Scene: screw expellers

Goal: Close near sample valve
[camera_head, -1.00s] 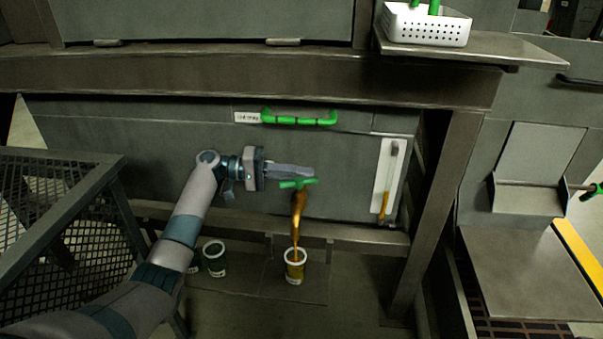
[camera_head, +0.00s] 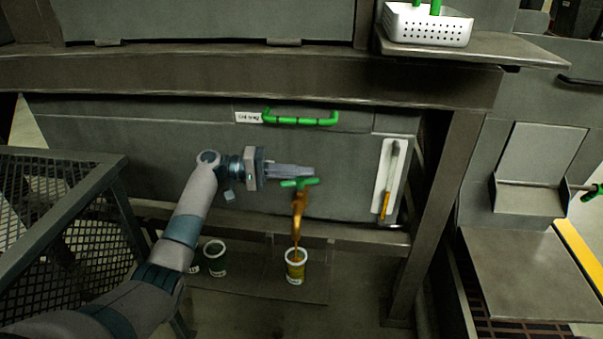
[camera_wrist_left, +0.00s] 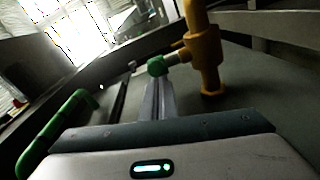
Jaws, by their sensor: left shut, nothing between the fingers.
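The sample valve has a green handle (camera_head: 299,183) above a brass-coloured spout (camera_head: 299,202) on the grey panel. A brown-yellow stream runs from the spout into a white-rimmed cup (camera_head: 295,266) below. My left gripper (camera_head: 312,171) is shut and empty, its fingers pointing right just above the green handle. In the left wrist view the fingers (camera_wrist_left: 159,97) reach toward the green handle end (camera_wrist_left: 157,66), with the brass valve body (camera_wrist_left: 206,60) to the right. Whether they touch the handle I cannot tell. My right gripper is out of view.
A green bar handle (camera_head: 300,118) with a label sits above on the panel. A gauge strip (camera_head: 388,178) is at right. Another cup (camera_head: 215,258) stands lower left. A metal mesh frame (camera_head: 62,200) is at left. A white basket (camera_head: 428,26) stands on a shelf.

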